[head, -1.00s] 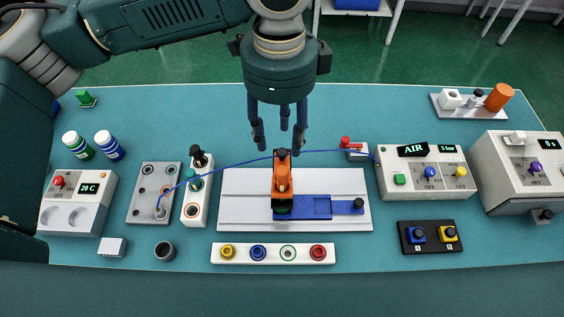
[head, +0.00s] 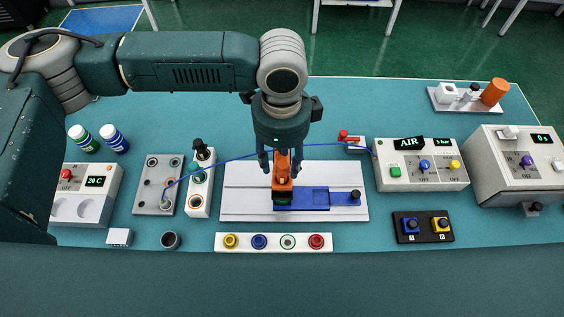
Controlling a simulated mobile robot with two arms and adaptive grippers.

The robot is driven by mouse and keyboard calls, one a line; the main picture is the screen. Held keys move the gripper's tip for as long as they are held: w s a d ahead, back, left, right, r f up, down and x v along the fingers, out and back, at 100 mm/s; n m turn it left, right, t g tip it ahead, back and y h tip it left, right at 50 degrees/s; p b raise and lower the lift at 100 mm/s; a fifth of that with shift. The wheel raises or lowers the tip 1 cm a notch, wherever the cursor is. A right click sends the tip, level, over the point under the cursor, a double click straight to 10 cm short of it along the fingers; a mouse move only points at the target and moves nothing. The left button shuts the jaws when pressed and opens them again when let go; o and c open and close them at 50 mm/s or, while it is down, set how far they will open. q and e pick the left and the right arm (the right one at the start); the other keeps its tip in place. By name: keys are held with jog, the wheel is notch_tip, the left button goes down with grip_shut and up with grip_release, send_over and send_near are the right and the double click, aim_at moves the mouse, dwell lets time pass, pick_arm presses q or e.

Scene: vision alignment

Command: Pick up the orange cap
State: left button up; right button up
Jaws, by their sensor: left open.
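An orange piece (head: 282,178) stands on the blue slide fixture (head: 315,198) in the middle of the bench. An orange cylinder (head: 495,91) leans on a small white tray (head: 437,104) at the back right. I cannot tell for certain which of the two is the cap. My left gripper (head: 281,165) is open, directly over the central orange piece, with its fingers on either side of the piece's upper part. Whether they touch it is unclear, as the gripper hides its top. My right gripper is out of view.
A thin blue tube (head: 235,159) passes close behind the gripper. A white block with holes (head: 201,180) stands to the left. The AIR control box (head: 420,176) is to the right. A strip of coloured rings (head: 273,242) lies in front.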

pick_arm(q)
jog(key=c, duration=0.8)
jog(key=shift+r, duration=0.1)
jog(key=shift+c, duration=0.2)
